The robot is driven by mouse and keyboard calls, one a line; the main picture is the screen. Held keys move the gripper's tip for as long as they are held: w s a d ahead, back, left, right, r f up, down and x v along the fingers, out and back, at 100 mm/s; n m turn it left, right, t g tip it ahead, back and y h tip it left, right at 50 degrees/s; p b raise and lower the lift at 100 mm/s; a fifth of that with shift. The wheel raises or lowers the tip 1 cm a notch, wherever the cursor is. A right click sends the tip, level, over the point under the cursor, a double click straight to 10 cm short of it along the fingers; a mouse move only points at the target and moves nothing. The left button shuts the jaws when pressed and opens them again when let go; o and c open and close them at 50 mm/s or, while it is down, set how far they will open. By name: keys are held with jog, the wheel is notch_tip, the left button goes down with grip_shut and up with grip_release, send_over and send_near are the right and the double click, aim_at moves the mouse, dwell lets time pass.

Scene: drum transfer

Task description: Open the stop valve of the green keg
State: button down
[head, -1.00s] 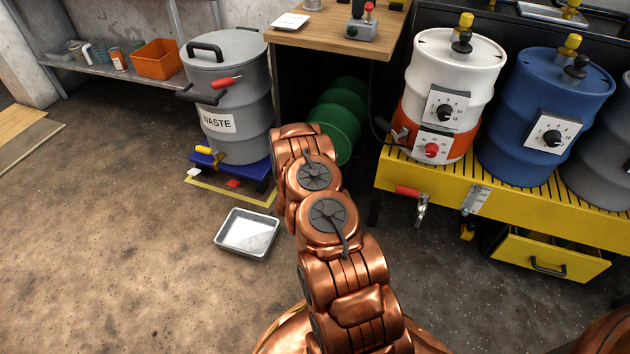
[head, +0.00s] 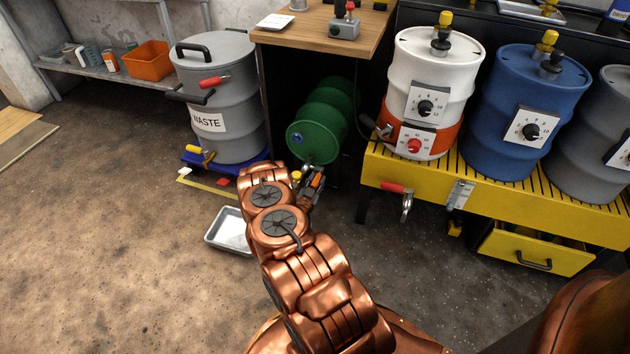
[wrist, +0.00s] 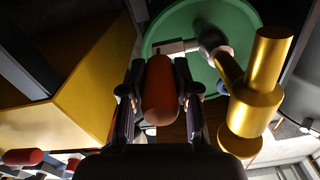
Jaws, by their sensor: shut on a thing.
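The green keg (head: 318,130) lies on its side below the wooden table, its round end facing me; that end also fills the top of the wrist view (wrist: 175,22). At its lower edge is the stop valve, with a red handle (wrist: 160,92) and a yellow spout piece (wrist: 262,85) to the right of it in the wrist view. My gripper (head: 315,184) is in front of the keg's lower end. In the wrist view its two fingers (wrist: 160,100) are shut on the red handle, one on each side. Much of the valve body is hidden.
A metal tray (head: 217,240) lies on the floor left of my arm. The grey waste drum (head: 232,130) stands left of the keg. The yellow stand (head: 420,180) with white (head: 435,65) and blue (head: 515,95) drums is at right. Floor at the left is clear.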

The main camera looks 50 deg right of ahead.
jog(key=shift+s+d, duration=0.15)
jog(key=c, duration=1.1)
grip_release()
jog(key=shift+o, duration=1.3)
jog(key=v, duration=1.2)
